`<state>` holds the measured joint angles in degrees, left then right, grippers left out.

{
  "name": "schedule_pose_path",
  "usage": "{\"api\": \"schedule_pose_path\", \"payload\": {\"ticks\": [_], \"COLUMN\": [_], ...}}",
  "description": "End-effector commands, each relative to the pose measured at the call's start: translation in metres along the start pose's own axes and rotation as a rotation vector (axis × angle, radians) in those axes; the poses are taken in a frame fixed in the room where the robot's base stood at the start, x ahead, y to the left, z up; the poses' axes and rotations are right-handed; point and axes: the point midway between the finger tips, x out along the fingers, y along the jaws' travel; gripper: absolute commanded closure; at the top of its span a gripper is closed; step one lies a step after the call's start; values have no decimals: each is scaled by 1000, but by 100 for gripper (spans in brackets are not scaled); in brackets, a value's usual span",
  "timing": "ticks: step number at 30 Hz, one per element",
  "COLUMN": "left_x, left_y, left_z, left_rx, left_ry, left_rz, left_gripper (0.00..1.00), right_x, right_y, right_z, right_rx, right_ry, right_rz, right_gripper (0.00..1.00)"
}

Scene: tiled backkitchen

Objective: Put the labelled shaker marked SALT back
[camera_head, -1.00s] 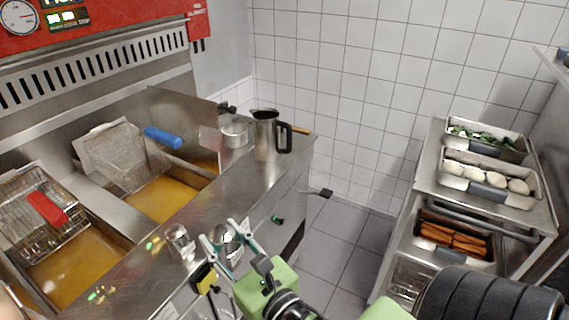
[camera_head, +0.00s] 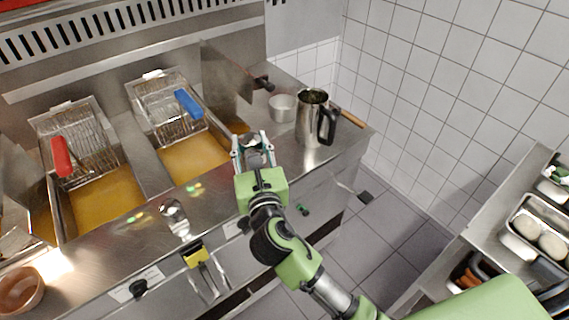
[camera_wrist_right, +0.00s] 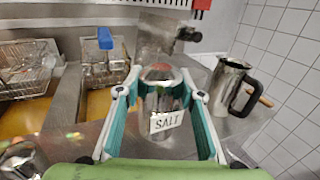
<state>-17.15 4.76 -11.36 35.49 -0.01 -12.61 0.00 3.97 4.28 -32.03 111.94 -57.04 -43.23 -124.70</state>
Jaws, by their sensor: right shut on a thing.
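The steel shaker (camera_wrist_right: 160,88) with a white SALT label (camera_wrist_right: 167,121) stands out between the fingers of my right gripper (camera_wrist_right: 160,95) in the right wrist view. The fingers are shut on its sides. In the head view my right gripper (camera_head: 253,143) holds the shaker (camera_head: 255,158) over the steel counter (camera_head: 235,190), left of the steel pitcher. I cannot tell whether its base touches the counter. A second shaker (camera_head: 173,214) stands near the counter's front edge; its label is not readable. My left gripper is not in view.
A steel pitcher (camera_head: 311,120) with a black handle and a small metal pot (camera_head: 282,108) stand at the counter's back right. Two fryer baskets (camera_head: 75,145) are at the left. A brown bowl (camera_head: 22,291) is at the lower left. Food trays (camera_head: 540,225) stand at the right.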

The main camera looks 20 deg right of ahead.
Motion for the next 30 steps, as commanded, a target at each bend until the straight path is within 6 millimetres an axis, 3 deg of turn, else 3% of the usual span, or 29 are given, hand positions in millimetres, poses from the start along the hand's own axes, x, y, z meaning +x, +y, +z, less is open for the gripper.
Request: {"api": "schedule_pose_path", "payload": {"ticks": [2,8,13,15,20,26,30], "left_x": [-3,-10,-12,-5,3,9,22], "left_y": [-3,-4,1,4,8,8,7], "left_z": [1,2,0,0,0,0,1], "left_rx": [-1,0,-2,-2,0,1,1], "left_ry": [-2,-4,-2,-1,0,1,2], "left_rz": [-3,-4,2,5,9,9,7], "left_gripper": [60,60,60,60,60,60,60], "right_x": [8,36,64,71,84,91,94], "right_y": [-3,-37,-68,-76,-91,-98,-102], "right_z": [0,-19,-39,-58,-81,-92,-116], "right_rx": [-5,-8,-5,-3,-1,-2,2], "right_ry": [-1,0,1,2,0,-2,2], "right_rz": [-3,-6,-5,-5,-3,-2,-2], "right_gripper": [90,90,90,90,90,90,90]}}
